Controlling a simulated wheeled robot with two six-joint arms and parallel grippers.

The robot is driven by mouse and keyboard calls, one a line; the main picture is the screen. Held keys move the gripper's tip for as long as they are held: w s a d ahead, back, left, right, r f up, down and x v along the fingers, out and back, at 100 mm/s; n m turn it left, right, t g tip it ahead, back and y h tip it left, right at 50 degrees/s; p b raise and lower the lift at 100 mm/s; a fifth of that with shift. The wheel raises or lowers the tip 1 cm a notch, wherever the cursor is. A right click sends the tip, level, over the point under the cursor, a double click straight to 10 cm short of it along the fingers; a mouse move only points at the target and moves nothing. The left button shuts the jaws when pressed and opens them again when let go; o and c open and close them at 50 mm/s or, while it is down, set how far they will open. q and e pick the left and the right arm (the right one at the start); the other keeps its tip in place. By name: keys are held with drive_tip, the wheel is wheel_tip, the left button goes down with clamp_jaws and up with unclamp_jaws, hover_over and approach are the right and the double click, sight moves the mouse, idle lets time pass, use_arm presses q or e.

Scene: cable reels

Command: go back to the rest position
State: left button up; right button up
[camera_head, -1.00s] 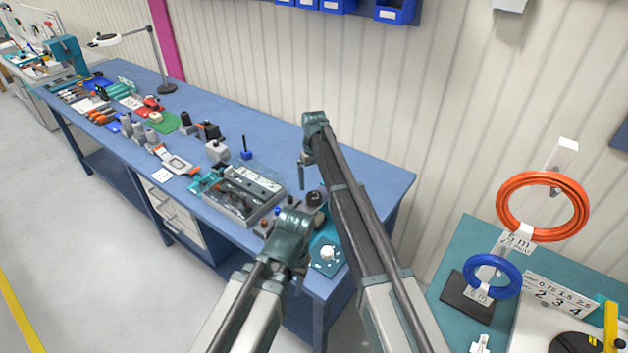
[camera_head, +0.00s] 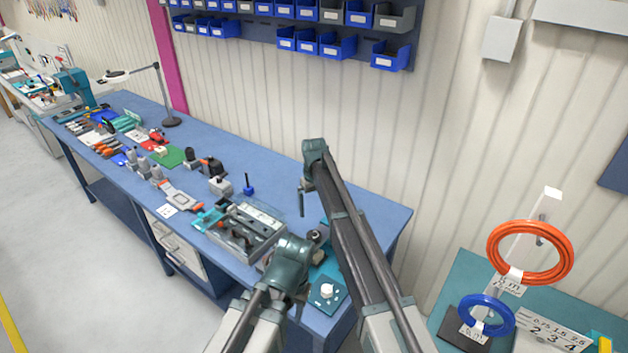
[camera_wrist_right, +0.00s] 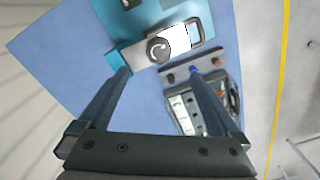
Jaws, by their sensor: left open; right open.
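Both my arms reach over the blue workbench (camera_head: 353,193). My right gripper (camera_head: 302,200) hangs down from the upper arm above the bench's right part, seen side-on. In the right wrist view it (camera_wrist_right: 158,74) is open, with nothing between its fingers. My left gripper (camera_head: 284,268) is lower and nearer, beside the grey tray of parts (camera_head: 238,241); its fingers are mostly hidden by its own wrist, and I see nothing held. A teal device with a white knob (camera_head: 327,291) lies just right of it. In the right wrist view, a device with a grey knob (camera_wrist_right: 158,50) lies beyond the fingertips.
Tools and small parts crowd the bench's left part. Blue bins (camera_head: 338,47) hang on the wall. The floor at left is clear.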

drive_tip(key=s+d+f+b, duration=0.2)
drive_tip(key=s+f+b, duration=0.4)
drive_tip(key=s, duration=0.6)
drive_tip(key=s+d+f+m+b, duration=0.1)
drive_tip(key=s+f+b, duration=0.5)
drive_tip(key=s, duration=0.7)
drive_tip(key=s+d+f+h+b, duration=0.1)
drive_tip(key=s+d+f+b, duration=0.2)
drive_tip(key=s+f+b, duration=0.4)
drive_tip(key=s, duration=0.6)
drive_tip(key=shift+s+f, duration=0.2)
drive_tip(key=shift+f, duration=0.05)
drive_tip(key=shift+a, duration=0.1)
drive_tip(key=shift+w, duration=0.1)
